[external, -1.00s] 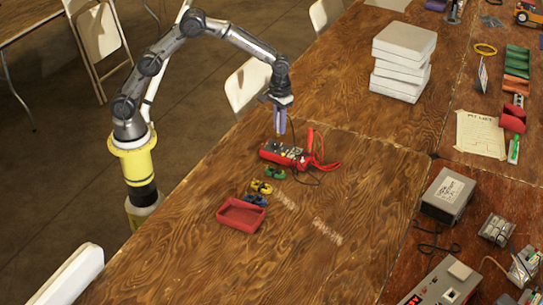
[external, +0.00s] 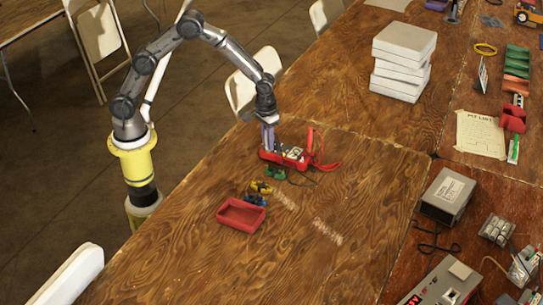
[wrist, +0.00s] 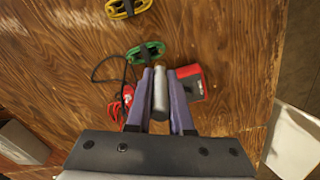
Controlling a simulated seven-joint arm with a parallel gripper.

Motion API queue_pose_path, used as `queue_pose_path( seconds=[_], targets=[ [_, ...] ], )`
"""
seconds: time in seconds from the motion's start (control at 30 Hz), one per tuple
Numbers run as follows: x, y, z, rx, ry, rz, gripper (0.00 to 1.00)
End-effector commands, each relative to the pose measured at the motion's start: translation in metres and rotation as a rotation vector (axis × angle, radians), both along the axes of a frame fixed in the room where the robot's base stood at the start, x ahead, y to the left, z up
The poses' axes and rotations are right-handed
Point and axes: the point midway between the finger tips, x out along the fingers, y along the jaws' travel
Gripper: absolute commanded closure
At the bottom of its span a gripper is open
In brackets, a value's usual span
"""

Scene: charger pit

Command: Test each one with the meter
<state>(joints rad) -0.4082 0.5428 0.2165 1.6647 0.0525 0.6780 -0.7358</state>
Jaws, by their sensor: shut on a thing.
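My gripper (external: 269,145) is shut on a grey cylinder (wrist: 160,95), which looks like a battery cell; it shows between the two purple fingers in the wrist view. In the external view the fingers point down over the left end of the red meter (external: 290,155) and partly hide it. Whether the cylinder touches the meter I cannot tell. The meter also shows behind the fingers in the wrist view (wrist: 190,80).
An empty-looking red tray (external: 241,228) sits in front of the blue piece. Red leads (external: 325,164) and a dark cable lie at the meter's right. Faint chalk writing (external: 327,231) marks the table. White boxes (external: 403,60) are stacked behind. The front of the table is clear.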

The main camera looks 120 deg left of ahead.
Motion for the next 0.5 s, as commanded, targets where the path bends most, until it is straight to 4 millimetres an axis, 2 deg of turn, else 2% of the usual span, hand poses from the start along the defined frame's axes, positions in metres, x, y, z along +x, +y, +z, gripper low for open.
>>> queue_pose_path(
  seconds=[0.3,0.5],
  targets=[
    [-0.001,0.000,-0.032,-0.002,0.003,0.000,1.00],
    [-0.001,0.000,-0.045,-0.001,0.002,0.001,1.00]
  ],
)
